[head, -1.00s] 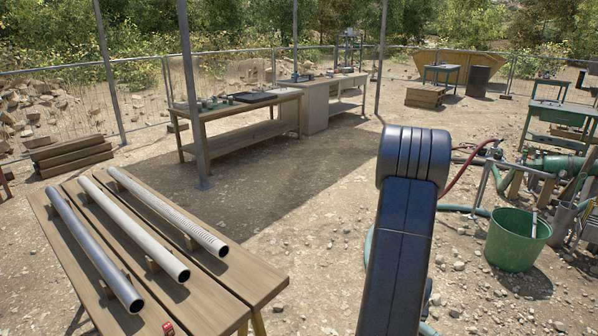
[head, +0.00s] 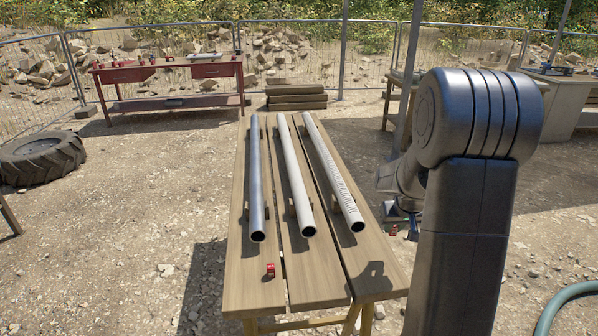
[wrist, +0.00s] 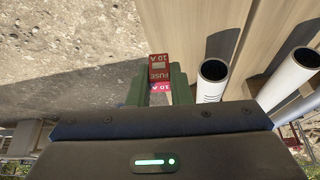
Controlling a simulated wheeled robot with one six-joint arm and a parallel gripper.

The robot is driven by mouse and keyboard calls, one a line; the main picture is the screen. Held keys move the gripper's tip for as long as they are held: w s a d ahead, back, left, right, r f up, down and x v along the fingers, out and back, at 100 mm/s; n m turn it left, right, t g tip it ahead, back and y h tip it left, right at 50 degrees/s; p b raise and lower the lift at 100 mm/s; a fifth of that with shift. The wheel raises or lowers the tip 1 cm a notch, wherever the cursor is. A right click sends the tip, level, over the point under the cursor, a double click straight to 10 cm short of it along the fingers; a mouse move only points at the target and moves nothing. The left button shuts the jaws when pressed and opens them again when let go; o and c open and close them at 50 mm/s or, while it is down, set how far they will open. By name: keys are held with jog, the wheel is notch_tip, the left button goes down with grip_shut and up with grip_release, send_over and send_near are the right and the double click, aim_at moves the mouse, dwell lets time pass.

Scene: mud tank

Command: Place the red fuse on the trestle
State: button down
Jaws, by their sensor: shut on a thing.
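My gripper (head: 403,222) is partly hidden by my own arm in the head view, off the trestle's right edge. It is shut on a red fuse (head: 393,230). In the wrist view, the fuse (wrist: 159,68), labelled "FUSE 10 A", sits between the green fingers (wrist: 158,92). The wooden trestle (head: 240,285) stands at the centre of the head view; its planks (wrist: 235,12) also show in the wrist view. Another small red block (head: 270,270), like the fuse, lies on the trestle's near left part.
Three pipes (head: 292,165) lie lengthwise on the trestle. The near end of its top is mostly bare. A red bench (head: 165,75) with small items stands at the back left. A tyre (head: 42,158) lies at left, stacked planks (head: 297,98) behind, a hose (head: 565,305) at lower right.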

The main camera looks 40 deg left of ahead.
notch_tip(320, 180, up, 2)
jog(key=n, duration=0.1)
send_over(370, 249)
jog(key=s+d, duration=0.1)
notch_tip(370, 249, down, 10)
jog(key=shift+s+d+r, duration=0.1)
jog(key=shift+f, duration=0.25)
jog(key=c, duration=1.3)
grip_release()
jog(key=shift+r, duration=0.1)
